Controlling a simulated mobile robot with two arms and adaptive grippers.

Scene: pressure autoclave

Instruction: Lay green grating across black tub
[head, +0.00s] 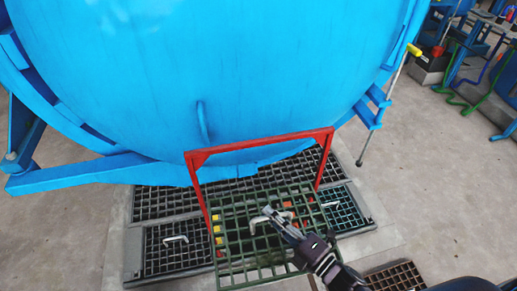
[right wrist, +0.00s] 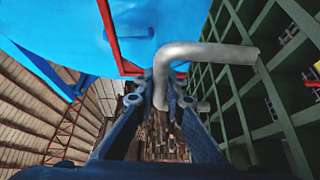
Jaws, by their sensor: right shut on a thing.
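The green grating (head: 243,284) is tilted in front of the blue vessel, below a red frame. A pale bent handle (head: 257,219) is on the grating. My right gripper (head: 274,219) is shut on this handle. In the right wrist view the handle (right wrist: 205,52) runs between the fingertips, with the green grating (right wrist: 235,105) at the right. Small yellow and red pieces show through and beside the grating. A black tub cannot be clearly told apart; the grating hides much of what is beneath it. My left gripper is not in view.
The large blue vessel (head: 240,80) fills the upper middle. The red frame (head: 260,144) stands just behind the grating. Black floor grates with pale handles (head: 175,239) lie around it. Another dark grate (head: 395,278) is at the lower right.

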